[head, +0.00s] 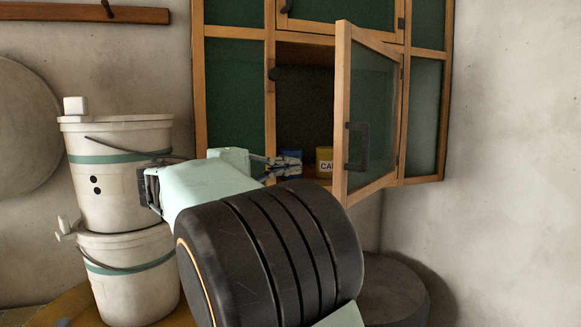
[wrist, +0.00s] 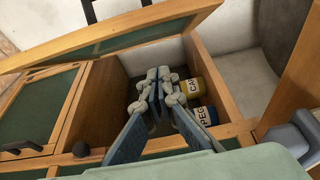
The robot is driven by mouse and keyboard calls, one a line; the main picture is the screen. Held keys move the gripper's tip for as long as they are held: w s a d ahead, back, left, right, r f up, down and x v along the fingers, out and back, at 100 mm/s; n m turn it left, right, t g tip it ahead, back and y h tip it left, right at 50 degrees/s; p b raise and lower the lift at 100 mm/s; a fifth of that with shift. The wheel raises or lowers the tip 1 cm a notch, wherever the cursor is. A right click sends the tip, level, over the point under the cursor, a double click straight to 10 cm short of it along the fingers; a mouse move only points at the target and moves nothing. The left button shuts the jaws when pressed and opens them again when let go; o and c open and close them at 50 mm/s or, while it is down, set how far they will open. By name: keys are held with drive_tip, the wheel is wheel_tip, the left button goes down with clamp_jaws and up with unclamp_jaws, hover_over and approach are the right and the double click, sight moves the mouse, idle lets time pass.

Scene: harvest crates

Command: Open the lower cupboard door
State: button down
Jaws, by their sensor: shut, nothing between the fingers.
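The lower cupboard door (head: 343,110), wood-framed with a dark green pane, stands swung out on its right-hand hinges. Its dark handle (head: 357,147) faces outward. The door also shows along the top of the wrist view (wrist: 110,43). My gripper (head: 292,160) is at the opening, left of the door and apart from its handle. In the wrist view my gripper (wrist: 157,80) points into the compartment, fingertips together and empty. A yellow can (head: 325,160) and a blue can (head: 291,157) stand inside on the cupboard floor; my fingers partly overlap the blue one.
Two stacked white buckets (head: 120,180) stand left of my arm. A round dark drum (head: 392,290) is below the cupboard at right. The upper cupboard door (head: 345,12) is closed. A dark knob (head: 274,73) sits on the left frame.

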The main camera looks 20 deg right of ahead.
drive_tip(key=d, duration=0.8)
drive_tip(key=shift+s+d, duration=0.4)
